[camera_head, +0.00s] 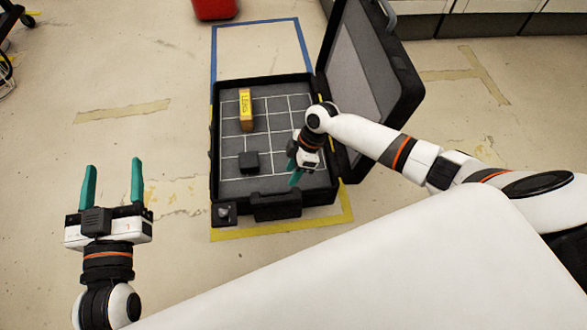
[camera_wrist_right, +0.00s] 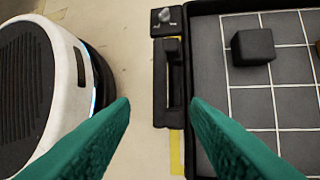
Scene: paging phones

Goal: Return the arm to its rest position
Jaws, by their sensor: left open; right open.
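My right gripper (camera_head: 296,178) hangs over the front right part of the open black case (camera_head: 214,150), its teal fingers pointing down. In the right wrist view its two fingers (camera_wrist_right: 160,105) are spread apart with nothing between them, and the case's front edge and handle (camera_wrist_right: 174,85) show beyond them. My left gripper (camera_head: 112,185) is open and empty over the floor at the left, its teal fingers pointing away from me. No object is in either gripper.
In the case lie a yellow and brown block (camera_head: 246,108) and a small black block (camera_head: 249,162), also in the right wrist view (camera_wrist_right: 253,47). The case's lid (camera_head: 372,85) stands open at the right, close to my right arm. A red container (camera_head: 214,8) is at the back.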

